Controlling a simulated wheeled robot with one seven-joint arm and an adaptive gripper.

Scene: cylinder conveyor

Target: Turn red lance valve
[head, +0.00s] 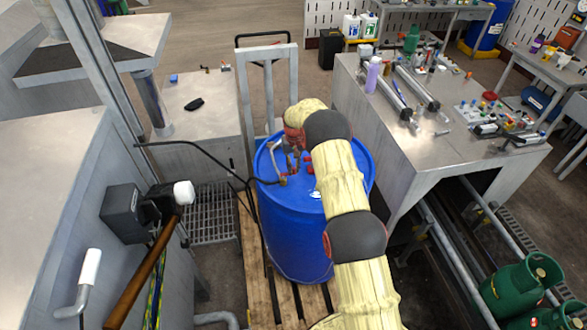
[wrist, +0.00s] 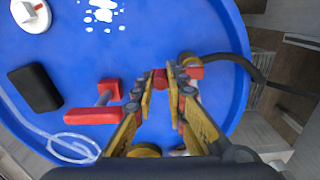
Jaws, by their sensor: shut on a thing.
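The blue drum (head: 300,245) stands upright on a wooden pallet, and its lid (wrist: 215,35) fills most of the wrist view. My gripper (wrist: 160,78) is low over the lid, its yellow fingers closed around a small red part (wrist: 159,79), which looks like the red lance valve handle. The fingers hide most of it. A brass fitting (wrist: 187,58) with a black hose (wrist: 235,60) sits just right of the fingertips. In the head view my gripper (head: 285,160) is over the drum top, partly hidden by my arm.
A red T-shaped piece (wrist: 93,115), a black block (wrist: 35,87) and a white round cap with a red bar (wrist: 30,14) are on the lid. A grey hand truck (head: 268,85) stands behind the drum. A metal workbench (head: 415,145) is to the right.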

